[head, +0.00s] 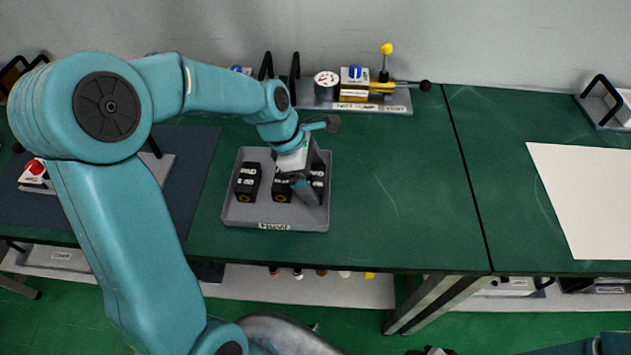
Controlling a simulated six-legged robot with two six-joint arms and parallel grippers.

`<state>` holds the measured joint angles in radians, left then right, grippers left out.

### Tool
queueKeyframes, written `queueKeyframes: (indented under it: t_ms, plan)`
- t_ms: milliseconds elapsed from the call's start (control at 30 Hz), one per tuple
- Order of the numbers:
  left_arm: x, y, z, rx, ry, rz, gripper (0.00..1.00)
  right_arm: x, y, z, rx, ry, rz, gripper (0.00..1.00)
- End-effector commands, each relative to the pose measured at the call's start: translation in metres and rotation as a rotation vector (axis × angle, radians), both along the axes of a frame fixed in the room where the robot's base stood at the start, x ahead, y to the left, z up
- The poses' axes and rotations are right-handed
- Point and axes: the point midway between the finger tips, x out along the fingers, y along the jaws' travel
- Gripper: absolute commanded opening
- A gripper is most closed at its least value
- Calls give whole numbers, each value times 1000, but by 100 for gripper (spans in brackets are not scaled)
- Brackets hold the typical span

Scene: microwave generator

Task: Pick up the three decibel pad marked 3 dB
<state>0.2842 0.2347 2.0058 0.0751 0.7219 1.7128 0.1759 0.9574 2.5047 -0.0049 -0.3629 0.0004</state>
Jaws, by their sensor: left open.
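A grey tray (240,216) on the green table holds several small black pads. One black pad (248,182) stands at the left of the tray, with pale lettering too small to read surely. Another black pad (282,186) stands in the middle, partly covered by my gripper. A third dark pad (318,178) shows at the right, also partly hidden. I cannot tell which one is marked 3 dB. My left gripper (308,190) is open and reaches down over the middle and right of the tray. Whether it touches a pad is hidden. My right gripper is not in view.
Behind the tray stands a grey base plate (390,108) with a gauge (327,84), a gold-and-white block (354,84) and a yellow-knobbed lever (386,60). A dark mat (195,190) lies left. The green table (400,190) is clear right of the tray; a white sheet (590,200) lies farther right.

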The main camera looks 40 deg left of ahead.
Motion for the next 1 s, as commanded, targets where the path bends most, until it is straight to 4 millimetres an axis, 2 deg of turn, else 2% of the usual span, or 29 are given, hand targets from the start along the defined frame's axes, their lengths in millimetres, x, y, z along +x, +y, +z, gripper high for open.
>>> queueKeyframes:
  t_ms: [133, 367, 400, 500, 833, 1000]
  plan:
    - [3, -5, -15, 0, 1, 0, 100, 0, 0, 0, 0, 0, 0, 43]
    - [4, -6, -17, 1, -2, 1, 100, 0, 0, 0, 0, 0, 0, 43]
    - [4, -6, -17, 1, -2, 1, 94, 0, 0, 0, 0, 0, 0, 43]
    - [4, -6, -17, 1, -2, 1, 61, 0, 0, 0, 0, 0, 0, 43]
    - [4, -6, -15, 1, -2, 1, 61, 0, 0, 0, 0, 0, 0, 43]
    - [4, -6, 2, 1, -5, -1, 61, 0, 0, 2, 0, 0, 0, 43]
